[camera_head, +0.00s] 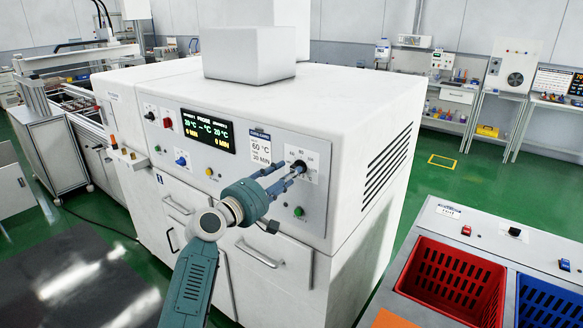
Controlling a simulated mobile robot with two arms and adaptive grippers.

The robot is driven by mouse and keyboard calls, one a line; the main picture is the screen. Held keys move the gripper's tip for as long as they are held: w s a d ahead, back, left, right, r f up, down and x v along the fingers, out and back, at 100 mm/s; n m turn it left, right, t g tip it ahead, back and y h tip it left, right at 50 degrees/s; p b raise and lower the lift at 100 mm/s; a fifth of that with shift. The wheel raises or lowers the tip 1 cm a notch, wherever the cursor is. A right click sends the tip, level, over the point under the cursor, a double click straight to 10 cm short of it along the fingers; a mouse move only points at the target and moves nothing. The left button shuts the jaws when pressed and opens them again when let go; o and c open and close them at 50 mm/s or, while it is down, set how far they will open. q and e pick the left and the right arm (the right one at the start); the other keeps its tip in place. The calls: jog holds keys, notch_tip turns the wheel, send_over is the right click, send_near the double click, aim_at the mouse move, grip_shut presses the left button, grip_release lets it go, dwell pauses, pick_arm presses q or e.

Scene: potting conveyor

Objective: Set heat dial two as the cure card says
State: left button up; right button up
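The white cure oven's front panel (225,170) faces me. The cure card (260,148) on it reads 60 °C and 30 MIN. Right of the card is a dark dial (298,166) on a pale plate with small scale marks, too small to read surely. My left gripper (293,173) reaches from below, its blue fingers at the dial and partly covering it. I cannot tell whether they touch or grip it, or where the dial points. My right gripper is not in view.
A display (207,130) labelled PROBE shows green temperatures and yellow minutes. A green button (299,211) sits below the dial. Several other knobs and buttons line the panel's left. Red (455,275) and blue (548,300) bins stand at lower right.

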pick_arm(q)
jog(key=shift+x, duration=1.55)
grip_shut()
jog(key=shift+f, duration=0.1)
jog(key=shift+s+d+f+m+b, duration=0.1)
jog(key=shift+m+b, duration=2.1)
jog(key=shift+b, duration=0.35)
jog(key=shift+d+f+m+b, duration=0.1)
jog(key=shift+m+b, duration=2.1)
jog(key=shift+b, duration=0.35)
